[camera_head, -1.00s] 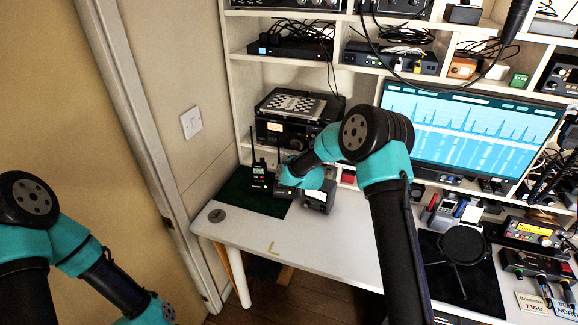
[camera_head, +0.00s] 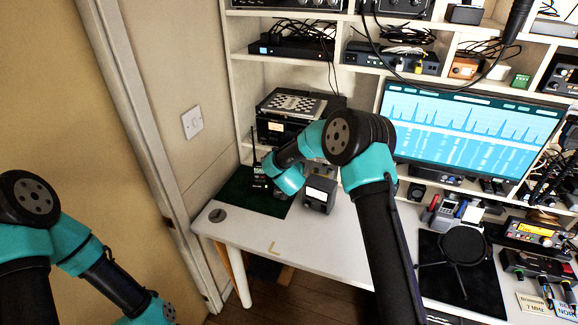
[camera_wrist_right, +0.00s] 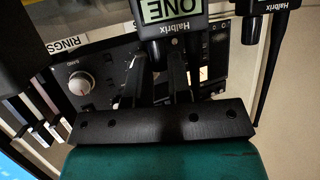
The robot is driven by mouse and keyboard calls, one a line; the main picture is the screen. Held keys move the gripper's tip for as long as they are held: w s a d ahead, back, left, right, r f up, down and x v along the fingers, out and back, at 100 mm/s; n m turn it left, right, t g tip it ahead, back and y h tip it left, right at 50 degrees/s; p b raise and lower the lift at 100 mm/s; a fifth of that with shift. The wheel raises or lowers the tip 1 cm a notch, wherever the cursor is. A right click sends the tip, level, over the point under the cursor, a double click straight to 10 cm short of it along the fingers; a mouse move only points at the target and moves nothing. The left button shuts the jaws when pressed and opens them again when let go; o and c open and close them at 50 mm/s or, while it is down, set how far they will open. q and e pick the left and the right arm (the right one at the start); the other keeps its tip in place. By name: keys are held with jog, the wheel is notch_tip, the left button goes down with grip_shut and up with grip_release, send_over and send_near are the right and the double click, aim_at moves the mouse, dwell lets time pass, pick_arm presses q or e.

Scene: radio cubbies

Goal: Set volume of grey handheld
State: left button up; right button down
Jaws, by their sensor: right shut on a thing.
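In the right wrist view a dark grey handheld (camera_wrist_right: 170,26) with a pale display reading "ONE" is upside down in the picture, its top end towards my jaws. My right gripper (camera_wrist_right: 160,66) is shut at that top end; whether on a knob or the antenna base is hard to tell. In the head view my right wrist covers this handheld and the jaws. A second, black handheld (camera_wrist_right: 268,8) with a long antenna stands beside it; it also shows upright on the green mat in the head view (camera_head: 258,174). My left gripper is out of view.
The dark green mat (camera_head: 235,198) lies at the desk's left end. A small black box (camera_head: 319,195) stands just right of my wrist. A black radio with a knob (camera_wrist_right: 82,84) stands behind. The white desk front (camera_head: 300,240) is clear.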

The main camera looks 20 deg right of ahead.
jog(key=shift+a+m+h, duration=0.1)
jog(key=shift+m+h, duration=0.3)
jog(key=c, duration=1.3)
grip_release()
jog(key=v, duration=1.7)
jog(key=shift+s+a+r, duration=0.1)
jog(key=shift+r, duration=0.2)
